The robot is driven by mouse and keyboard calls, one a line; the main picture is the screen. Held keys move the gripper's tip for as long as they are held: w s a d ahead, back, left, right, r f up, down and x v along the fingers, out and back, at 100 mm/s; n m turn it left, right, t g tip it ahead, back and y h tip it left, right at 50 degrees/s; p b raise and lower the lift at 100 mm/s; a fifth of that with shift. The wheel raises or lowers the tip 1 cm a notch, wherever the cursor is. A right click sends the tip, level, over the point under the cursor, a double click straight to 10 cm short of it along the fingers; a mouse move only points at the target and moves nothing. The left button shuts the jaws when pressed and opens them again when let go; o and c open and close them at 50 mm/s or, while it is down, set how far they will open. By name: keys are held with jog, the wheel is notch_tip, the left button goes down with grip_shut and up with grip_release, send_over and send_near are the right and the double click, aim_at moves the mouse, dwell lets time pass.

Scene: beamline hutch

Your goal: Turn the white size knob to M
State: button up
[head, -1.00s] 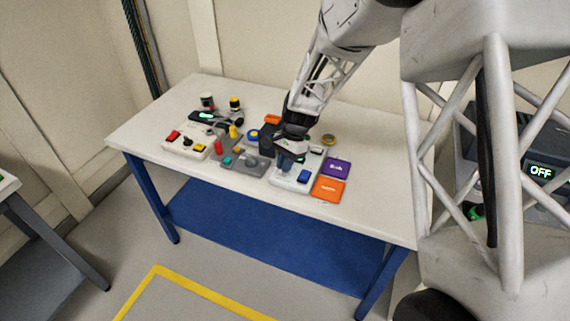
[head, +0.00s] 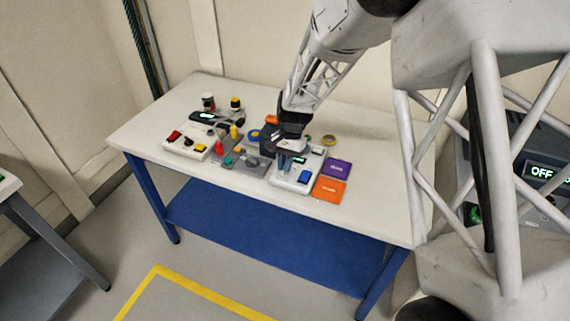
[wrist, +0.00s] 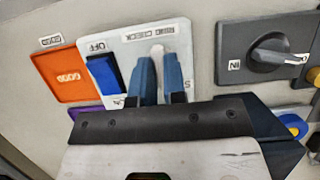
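The white size knob (wrist: 157,50) is on a white panel (wrist: 125,45), partly hidden by my fingers in the wrist view. The panel also shows in the head view (head: 280,182), on the table. My gripper (wrist: 159,62) has its two blue fingers pointing down at the panel, one on each side of the knob. I cannot tell whether they press on it. In the head view my gripper (head: 286,163) is low over the panel. An S label shows beside the right finger in the wrist view; the M mark is not readable.
A blue rocker switch (wrist: 103,78) marked OFF sits left of my fingers. An orange pad (wrist: 65,75) lies beyond it. A grey box with a knob (wrist: 280,55) marked IN is at the right. Several other controls crowd the table's (head: 140,130) middle.

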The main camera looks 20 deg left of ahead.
jog(key=o, duration=0.4)
jog(key=shift+s+f, duration=0.1)
jog(key=shift+f, duration=0.1)
jog(key=shift+c, duration=0.2)
jog(key=shift+r, duration=0.1)
jog(key=v, duration=0.7)
jog(key=shift+w+r, duration=0.25)
jog(key=shift+r, duration=0.1)
